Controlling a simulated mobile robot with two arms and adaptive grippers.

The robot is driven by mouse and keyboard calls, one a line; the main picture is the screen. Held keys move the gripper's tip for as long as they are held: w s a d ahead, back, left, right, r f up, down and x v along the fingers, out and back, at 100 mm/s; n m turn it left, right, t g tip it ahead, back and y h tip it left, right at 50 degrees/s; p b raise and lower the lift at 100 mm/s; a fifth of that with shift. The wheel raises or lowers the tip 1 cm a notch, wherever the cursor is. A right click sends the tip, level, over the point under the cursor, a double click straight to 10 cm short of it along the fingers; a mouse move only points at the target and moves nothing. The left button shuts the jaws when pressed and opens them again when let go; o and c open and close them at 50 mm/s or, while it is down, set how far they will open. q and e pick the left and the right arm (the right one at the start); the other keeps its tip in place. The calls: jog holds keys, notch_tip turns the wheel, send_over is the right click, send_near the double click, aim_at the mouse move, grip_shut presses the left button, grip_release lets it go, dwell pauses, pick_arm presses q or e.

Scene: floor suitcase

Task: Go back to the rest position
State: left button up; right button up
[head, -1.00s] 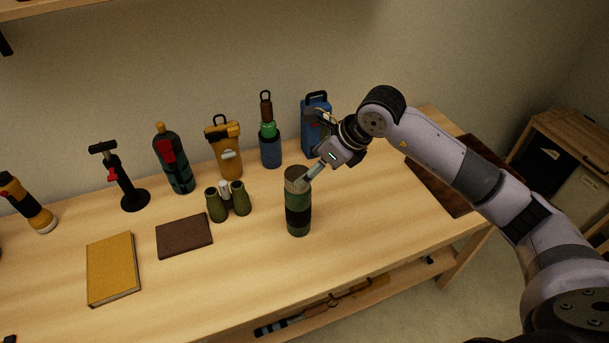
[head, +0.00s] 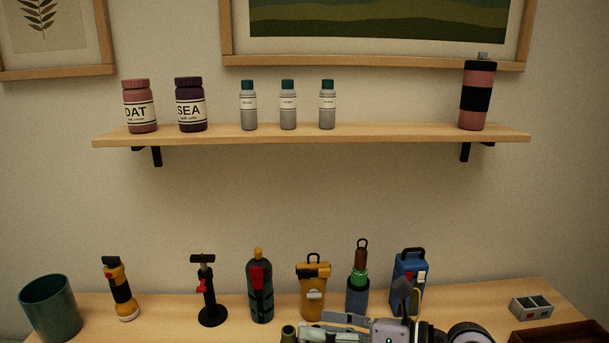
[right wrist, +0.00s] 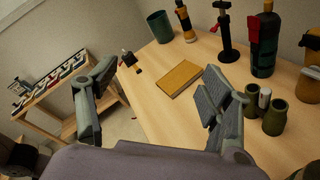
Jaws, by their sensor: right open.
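My right gripper (head: 318,328) is at the bottom edge of the head view, low in front of the row of items at the back of the table, its fingers pointing left. In the right wrist view its two fingers (right wrist: 155,105) are spread wide apart with nothing between them. Behind that gap show the wooden table (right wrist: 150,108) and a yellow book (right wrist: 180,78). Green binoculars (right wrist: 268,110) show just right of the right finger. My left gripper is in neither view.
The table (head: 150,305) bears a teal cup (head: 50,308), a flashlight (head: 121,290), a pump (head: 210,295), a bottle (head: 260,290), a yellow container (head: 313,288) and a blue container (head: 409,275). A wall shelf (head: 310,136) with jars and bottles hangs above.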

jog(key=d+r+m+t, duration=0.4)
jog(key=r+m+t, duration=0.5)
jog(key=m+t, duration=0.3)
jog(key=w+d+f+m+t+h, duration=0.35)
jog(key=d+m+h, duration=0.5)
jog(key=m, duration=0.55)
jog(key=s+d+f+m+g+h, duration=0.3)
jog(key=d+f+m+h, duration=0.15)
jog(key=f, duration=0.35)
jog(key=s+d+f+m+g+h, duration=0.2)
jog(key=d+f+m+g+h, duration=0.15)
jog(key=f+m, duration=0.35)
jog(key=s+a+f+m+g+y, duration=0.2)
jog(key=s+a+f+m+g, duration=0.15)
jog(key=s+f+g, duration=1.25)
jog(key=s+f+n+t, duration=0.15)
jog(key=s+f, duration=0.25)
jog(key=f, duration=1)
jog(key=s+f+m+t, duration=0.1)
jog(key=s+f+t, duration=0.15)
jog(key=f, duration=1.15)
jog(key=s+d+f+g, duration=0.2)
jog(key=s+f, duration=1.2)
jog(key=s, duration=0.3)
jog(key=shift+d+f+n, duration=0.35)
jog(key=shift+d, duration=0.05)
